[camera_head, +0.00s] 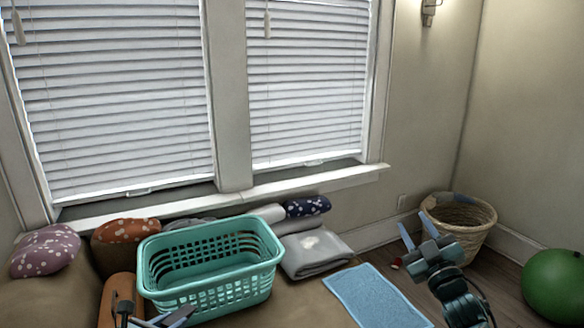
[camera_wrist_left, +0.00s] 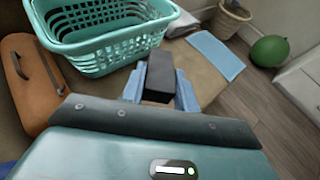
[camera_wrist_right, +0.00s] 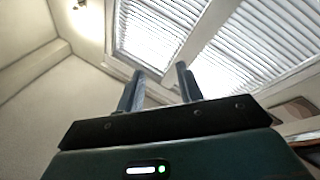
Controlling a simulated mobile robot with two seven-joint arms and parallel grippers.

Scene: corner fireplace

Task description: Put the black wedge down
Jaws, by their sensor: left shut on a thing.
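The black wedge (camera_wrist_left: 160,77) is between the fingers of my left gripper (camera_wrist_left: 159,90) in the left wrist view. That gripper is shut on it, above the brown padded surface and on the near side of the teal basket. In the head view my left gripper (camera_head: 172,318) shows only at the bottom edge, and I cannot make out the wedge there. My right gripper (camera_head: 417,232) is raised at the right with its fingers apart. The right wrist view shows nothing between its fingers (camera_wrist_right: 160,75).
The teal laundry basket (camera_head: 210,291) stands on the brown surface (camera_head: 290,308), beside an orange case (camera_head: 113,288). A grey folded cloth (camera_head: 315,256) and blue towel (camera_head: 375,298) lie to the right. Cushions (camera_head: 46,250) line the back. A wicker basket (camera_head: 470,222) and green ball (camera_head: 556,286) stand on the floor.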

